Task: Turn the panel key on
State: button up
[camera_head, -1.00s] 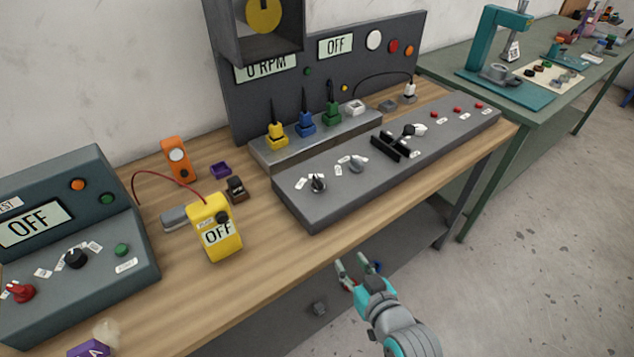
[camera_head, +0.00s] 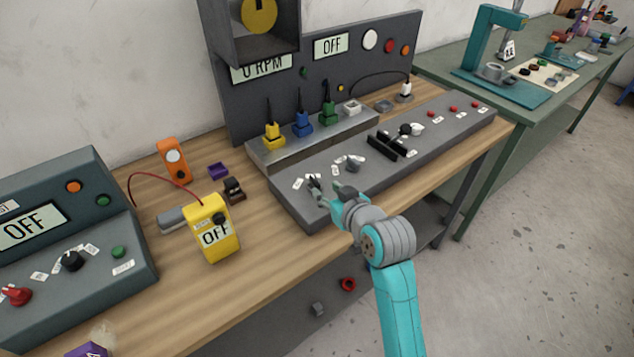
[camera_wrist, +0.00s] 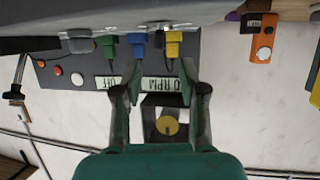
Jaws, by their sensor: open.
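The long grey control panel (camera_head: 300,215) lies along the bench's front edge. The panel key (camera_head: 313,182) is a small dark switch with white labels at the panel's left end, partly covered by my gripper's fingertips. My gripper (camera_head: 329,191) is open over the left front part of the panel, very close to the key; I cannot tell if it touches. In the wrist view my gripper (camera_wrist: 160,70) shows spread, empty fingers; the key cannot be made out there. The upright board's displays read OFF (camera_head: 331,44) and 0 RPM (camera_head: 262,68).
A grey knob (camera_head: 353,164) and a black lever block (camera_head: 386,146) sit to the right on the panel. Yellow (camera_head: 274,138), blue and green plugs stand behind it. A yellow meter (camera_head: 212,230) stands to the left. A red ring (camera_head: 348,284) lies below the bench.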

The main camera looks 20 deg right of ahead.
aim_at(317, 183)
jog(key=x, duration=0.7)
grip_shut()
